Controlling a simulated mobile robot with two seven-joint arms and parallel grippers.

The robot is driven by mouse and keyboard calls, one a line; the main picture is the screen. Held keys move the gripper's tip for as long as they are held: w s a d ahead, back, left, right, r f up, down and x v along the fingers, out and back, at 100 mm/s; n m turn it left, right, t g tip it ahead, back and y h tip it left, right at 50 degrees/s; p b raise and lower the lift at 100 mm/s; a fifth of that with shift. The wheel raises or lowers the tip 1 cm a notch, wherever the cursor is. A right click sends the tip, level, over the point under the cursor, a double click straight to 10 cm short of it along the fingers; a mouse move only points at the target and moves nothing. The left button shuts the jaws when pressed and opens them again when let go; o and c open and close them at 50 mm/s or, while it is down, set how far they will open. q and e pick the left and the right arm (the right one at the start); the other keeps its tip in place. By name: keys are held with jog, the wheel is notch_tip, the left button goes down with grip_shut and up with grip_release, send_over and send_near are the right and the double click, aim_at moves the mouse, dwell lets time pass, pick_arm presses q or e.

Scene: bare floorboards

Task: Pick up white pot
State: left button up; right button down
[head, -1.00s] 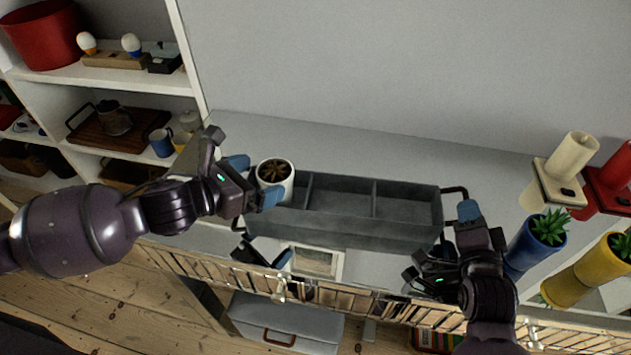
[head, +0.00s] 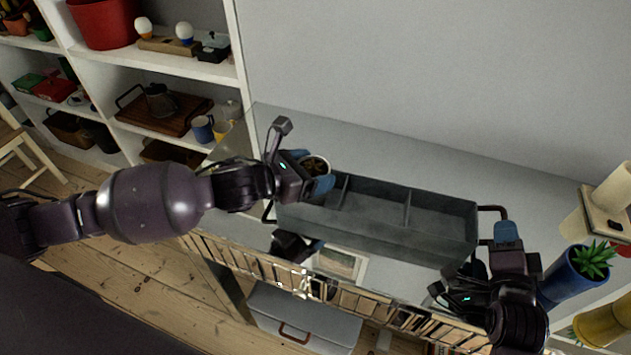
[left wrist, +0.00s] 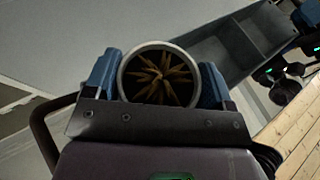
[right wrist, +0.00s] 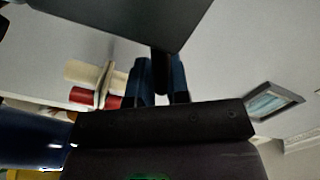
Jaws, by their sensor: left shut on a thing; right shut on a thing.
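The white pot (left wrist: 127,73) shows its pale round rim in the left wrist view, with brown star-shaped contents inside. In the head view it is partly hidden by my left gripper (head: 311,172), which is shut around its sides. The pot is at the left end of a long grey divided box (head: 375,222); I cannot tell whether it touches the box. My right gripper (right wrist: 160,82) is shut on the dark handle (head: 494,209) at the box's right end. The gripper itself hides much of that grip.
The box stands on a grey surface (head: 450,160) against the wall. A blue pot with a plant (head: 575,277), a yellow pot (head: 603,325) and a cream object (head: 600,210) stand at the right. A white shelf (head: 205,70) is at left. A grey case (head: 305,318) lies below.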

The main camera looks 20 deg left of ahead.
pick_arm(q)
jog(key=shift+c, duration=0.4)
pick_arm(e)
jog(key=shift+f, duration=0.1)
pick_arm(q)
jog(key=shift+r, duration=0.25)
notch_tip(320, 180, up, 10)
jog(key=shift+f, duration=0.2)
pick_arm(e)
jog(key=c, duration=1)
grip_release()
jog(key=s, duration=1.2)
jog(key=shift+d, duration=0.35)
